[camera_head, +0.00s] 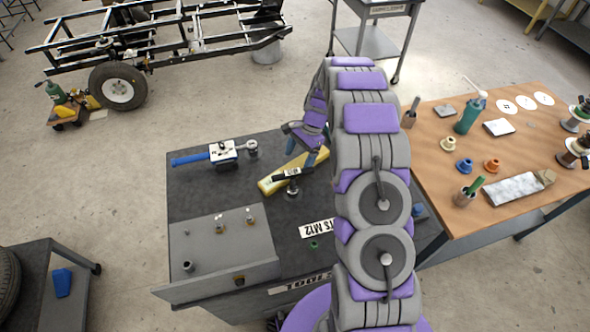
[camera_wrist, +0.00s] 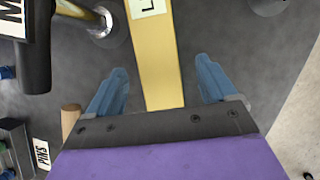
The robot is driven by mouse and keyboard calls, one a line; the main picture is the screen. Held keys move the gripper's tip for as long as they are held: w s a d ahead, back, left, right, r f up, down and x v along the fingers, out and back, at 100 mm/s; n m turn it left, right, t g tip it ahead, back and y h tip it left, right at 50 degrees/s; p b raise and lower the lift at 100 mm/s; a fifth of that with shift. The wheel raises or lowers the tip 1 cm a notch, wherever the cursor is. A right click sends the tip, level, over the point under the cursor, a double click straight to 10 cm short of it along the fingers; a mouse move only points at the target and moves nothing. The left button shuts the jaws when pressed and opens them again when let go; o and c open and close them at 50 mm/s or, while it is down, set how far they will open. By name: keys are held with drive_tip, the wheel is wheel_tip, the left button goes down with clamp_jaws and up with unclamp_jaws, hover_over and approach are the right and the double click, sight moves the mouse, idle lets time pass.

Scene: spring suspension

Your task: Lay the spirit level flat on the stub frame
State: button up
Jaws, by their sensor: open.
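The spirit level, a long yellow bar (camera_head: 274,184), lies on the dark cart top in the head view, partly hidden by a labelled black clamp and my gripper. In the wrist view the yellow bar (camera_wrist: 160,70) runs between my two blue fingers, with a white label at its far end. My gripper (camera_wrist: 162,72) is open over the bar, with a gap on each side. In the head view my gripper (camera_head: 316,157) is at the bar's right end. A black tube frame (camera_head: 150,45) with a wheel stands at the back left; it looks like the stub frame.
A blue-handled tool (camera_head: 190,159) lies at the cart's back left. A raised grey tray (camera_head: 220,250) with small metal parts is at its front left. A wooden table (camera_head: 440,120) with bottles and parts stands at the right. Open floor lies between cart and frame.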

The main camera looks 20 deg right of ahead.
sight(296, 165)
drive_tip(key=x, duration=0.3)
drive_tip(key=shift+s+f+b, duration=0.15)
drive_tip(key=shift+b, duration=0.15)
drive_tip(key=c, duration=1.4)
wheel_tip(296, 165, up, 18)
drive_tip(key=p, duration=0.4)
drive_tip(key=s+a+n+g+h, duration=0.1)
drive_tip(key=n, duration=0.3)
drive_tip(key=s+a+n+g+h, duration=0.1)
drive_tip(key=s+n, duration=0.1)
drive_tip(key=n, duration=0.3)
drive_tip(key=s+a+n+g+h, duration=0.1)
drive_tip(key=a+n+h, duration=0.1)
drive_tip(key=n, duration=0.2)
drive_tip(key=shift+s+f, duration=0.15)
drive_tip(key=shift+s, duration=0.05)
